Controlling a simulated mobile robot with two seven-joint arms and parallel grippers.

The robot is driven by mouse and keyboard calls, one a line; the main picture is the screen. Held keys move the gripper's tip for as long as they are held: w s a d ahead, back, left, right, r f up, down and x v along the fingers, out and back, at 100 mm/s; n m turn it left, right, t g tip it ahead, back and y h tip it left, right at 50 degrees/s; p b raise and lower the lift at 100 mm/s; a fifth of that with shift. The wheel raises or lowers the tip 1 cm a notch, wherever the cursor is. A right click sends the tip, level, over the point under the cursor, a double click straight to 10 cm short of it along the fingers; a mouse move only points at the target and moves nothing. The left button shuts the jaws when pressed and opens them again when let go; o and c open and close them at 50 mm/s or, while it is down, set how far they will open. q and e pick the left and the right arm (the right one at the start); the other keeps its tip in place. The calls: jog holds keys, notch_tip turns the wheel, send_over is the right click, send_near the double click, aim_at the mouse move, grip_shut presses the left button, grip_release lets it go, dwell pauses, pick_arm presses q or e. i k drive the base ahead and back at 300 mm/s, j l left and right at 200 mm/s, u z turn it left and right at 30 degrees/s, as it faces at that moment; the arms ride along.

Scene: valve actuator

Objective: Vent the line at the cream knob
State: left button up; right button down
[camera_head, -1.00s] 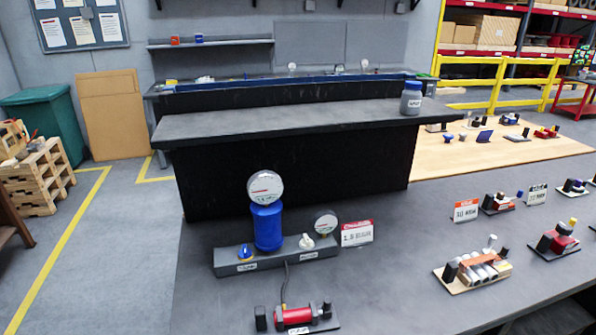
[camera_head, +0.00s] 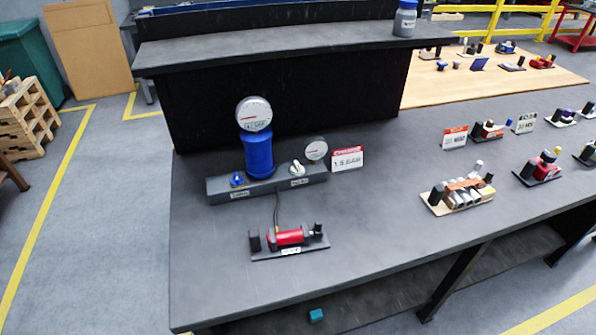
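The cream knob (camera_head: 297,168) sits on the right part of a dark grey base block (camera_head: 264,187), just left of a small round gauge (camera_head: 316,150). A blue knob (camera_head: 237,179) is on the left part of the same block. A blue cylinder (camera_head: 258,153) stands between the knobs with a large round gauge (camera_head: 253,114) on top. A thin hose (camera_head: 276,208) runs from the block down to a red cylinder device (camera_head: 288,237) on a dark plate. Both knobs have small white labels below them. Neither gripper shows in the head view.
A red and white sign (camera_head: 347,158) stands right of the small gauge. More small devices stand on the table (camera_head: 385,230) to the right, including one on a cream plate (camera_head: 458,193). A raised shelf (camera_head: 270,48) runs behind. The front middle of the table is clear.

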aim_at(297, 169)
jog(key=k+j+u, duration=0.15)
jog(key=j+u, duration=0.15)
jog(key=k+j+u, duration=0.15)
jog(key=j+u, duration=0.5)
jog(key=k+j, duration=0.05)
jog(key=j, duration=0.05)
